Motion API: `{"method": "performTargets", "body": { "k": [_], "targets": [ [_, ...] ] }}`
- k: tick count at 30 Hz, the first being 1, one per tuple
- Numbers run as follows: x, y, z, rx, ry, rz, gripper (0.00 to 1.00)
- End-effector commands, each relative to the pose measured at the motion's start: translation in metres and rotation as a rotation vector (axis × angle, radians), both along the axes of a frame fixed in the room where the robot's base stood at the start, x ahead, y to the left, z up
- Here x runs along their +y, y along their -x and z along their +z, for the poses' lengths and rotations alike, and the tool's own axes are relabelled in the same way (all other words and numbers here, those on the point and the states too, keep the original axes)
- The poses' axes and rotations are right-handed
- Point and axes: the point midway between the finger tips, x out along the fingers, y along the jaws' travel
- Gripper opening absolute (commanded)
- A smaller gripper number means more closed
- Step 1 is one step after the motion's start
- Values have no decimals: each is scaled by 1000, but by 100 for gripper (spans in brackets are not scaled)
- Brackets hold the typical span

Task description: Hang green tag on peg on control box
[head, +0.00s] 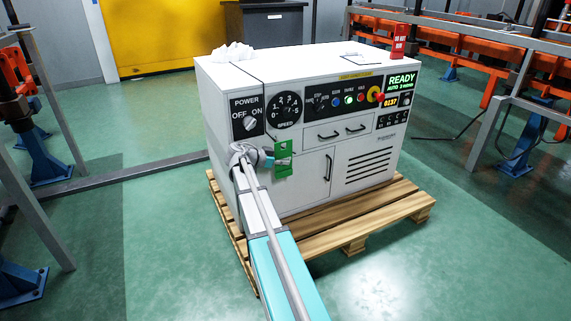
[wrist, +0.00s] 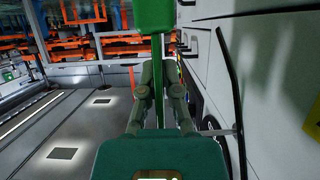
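The white control box (head: 300,180) stands on a wooden pallet. The green tag (head: 283,158) hangs upright in front of the box's left part, below the speed dial. My gripper (head: 266,157) is just left of the tag, close to the box front. In the wrist view, my gripper (wrist: 160,68) is shut on a thin green part of the tag (wrist: 154,14), whose wider end shows beyond the fingertips. A thin grey rod (wrist: 215,132) shows at the box face right of the fingers; I cannot tell whether it is the peg. In the head view no peg is clearly visible.
The pallet (head: 370,222) juts out in front.

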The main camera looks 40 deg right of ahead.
Motion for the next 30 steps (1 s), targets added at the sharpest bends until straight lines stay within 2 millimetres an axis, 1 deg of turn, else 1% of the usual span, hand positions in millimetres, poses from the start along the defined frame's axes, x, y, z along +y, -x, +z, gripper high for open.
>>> {"method": "performTargets", "body": {
  "k": [22,30],
  "targets": [
    [-8,-31,-2,0,0,0,0],
    [-10,-40,-9,0,0,-1,0]
  ]
}}
